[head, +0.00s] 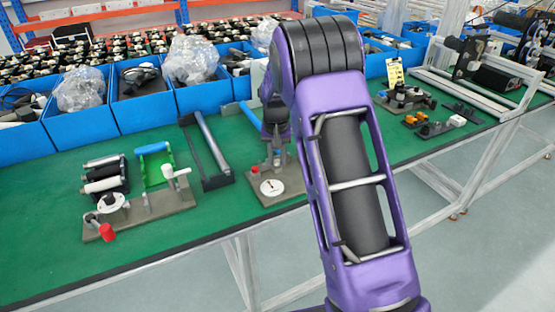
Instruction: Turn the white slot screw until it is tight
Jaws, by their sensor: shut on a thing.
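A white round disc with a dark slot-like mark (271,187), which looks like the white slot screw, lies flat on a grey plate (290,186) at the table's front edge. My gripper (277,143) points down over the back of this plate, just behind the white disc. It is shut on a small grey-blue upright part (277,157), partly hidden by the fingers. I cannot tell whether that part is fixed to the plate. The gripper appears apart from the white disc. A small red-topped piece (254,169) stands left of the fingers.
Another grey plate (160,206) with a red knob (107,232) and white parts lies left. A black frame with a grey roller (212,145) stands between. Blue bins (143,109) line the back. Small fixtures (405,97) lie right of my arm. The green table's front left is clear.

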